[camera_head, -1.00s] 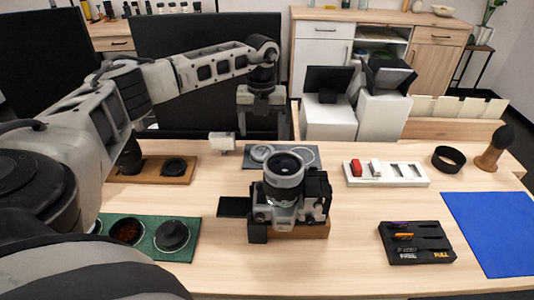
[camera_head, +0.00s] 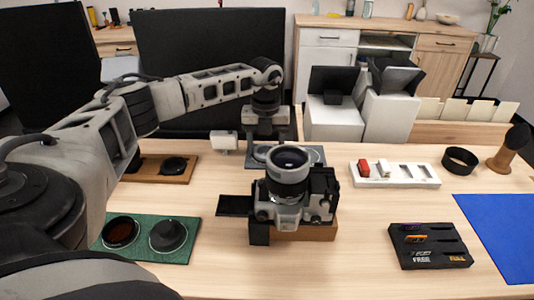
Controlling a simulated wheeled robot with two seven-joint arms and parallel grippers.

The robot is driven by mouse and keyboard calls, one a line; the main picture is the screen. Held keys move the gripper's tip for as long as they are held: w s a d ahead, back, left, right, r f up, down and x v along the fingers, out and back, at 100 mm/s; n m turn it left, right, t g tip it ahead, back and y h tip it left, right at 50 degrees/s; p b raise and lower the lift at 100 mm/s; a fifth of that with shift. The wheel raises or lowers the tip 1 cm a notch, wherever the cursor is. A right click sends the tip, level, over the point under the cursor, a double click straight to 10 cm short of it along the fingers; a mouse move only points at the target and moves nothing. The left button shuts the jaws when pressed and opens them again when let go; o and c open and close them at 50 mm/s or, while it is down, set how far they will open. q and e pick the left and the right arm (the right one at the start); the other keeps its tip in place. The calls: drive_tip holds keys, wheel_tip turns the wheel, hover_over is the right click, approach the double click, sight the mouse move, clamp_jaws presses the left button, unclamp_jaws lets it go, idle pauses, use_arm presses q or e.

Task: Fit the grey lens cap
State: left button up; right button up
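The camera (camera_head: 295,207) rests on a wooden block (camera_head: 318,232) in the middle of the table. Its lens (camera_head: 289,162) points up and its dark front glass is uncovered. Behind it lies a grey mat (camera_head: 317,158) with a grey round piece (camera_head: 261,152), apparently the grey lens cap, partly hidden by my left gripper and the lens. My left gripper (camera_head: 266,142) points down over that piece, its two fingers apart, with nothing seen held between them. Whether the fingertips touch the piece cannot be told. My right gripper is out of view.
A green tray (camera_head: 150,254) with a filter and a dark cap is at left, near my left arm. A brown tray (camera_head: 180,179) lies behind it. A white box (camera_head: 223,141) stands left of the gripper. At right are a white tray (camera_head: 432,182), a black battery tray (camera_head: 400,258) and a blue mat (camera_head: 500,235).

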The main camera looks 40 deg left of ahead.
sight(266, 151)
use_arm(q)
drive_tip(key=shift+c, duration=0.9)
drive_tip(key=shift+r, duration=0.15)
wheel_tip(266, 151, up, 6)
drive_tip(key=p, duration=0.5)
